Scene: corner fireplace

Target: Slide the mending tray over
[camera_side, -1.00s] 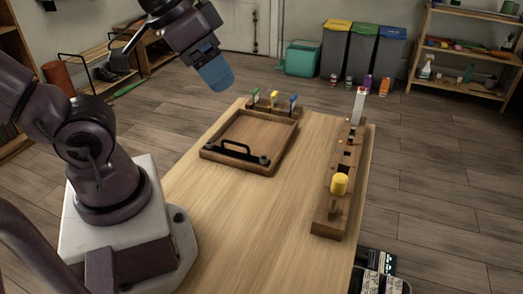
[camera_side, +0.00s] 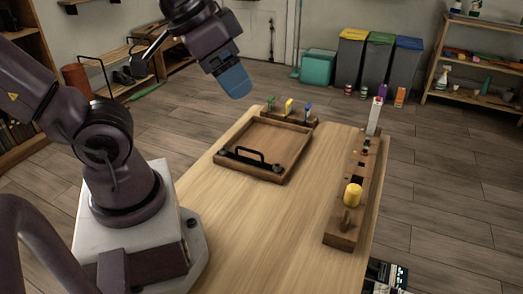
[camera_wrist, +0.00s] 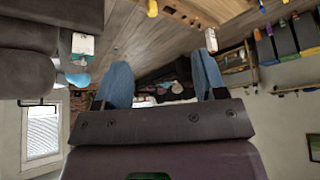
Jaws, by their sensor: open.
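The mending tray (camera_side: 276,145) is a shallow, square wooden tray near the far left of the wooden table in the side view. A black bar handle (camera_side: 250,157) runs along its near side, and its floor looks empty. My gripper (camera_side: 235,82) hangs in the air beyond and above the tray's far left corner, apart from it. In the wrist view, the two blue fingers of my gripper (camera_wrist: 163,80) stand apart with nothing between them. The tray cannot be made out in the wrist view.
Behind the tray stands a wooden rack (camera_side: 289,115) with green, yellow and blue items. Along the table's right edge lies a long wooden block (camera_side: 343,226) bearing a yellow cylinder (camera_side: 353,195) and a white upright piece (camera_side: 374,116). The table's middle and front (camera_side: 270,230) are clear.

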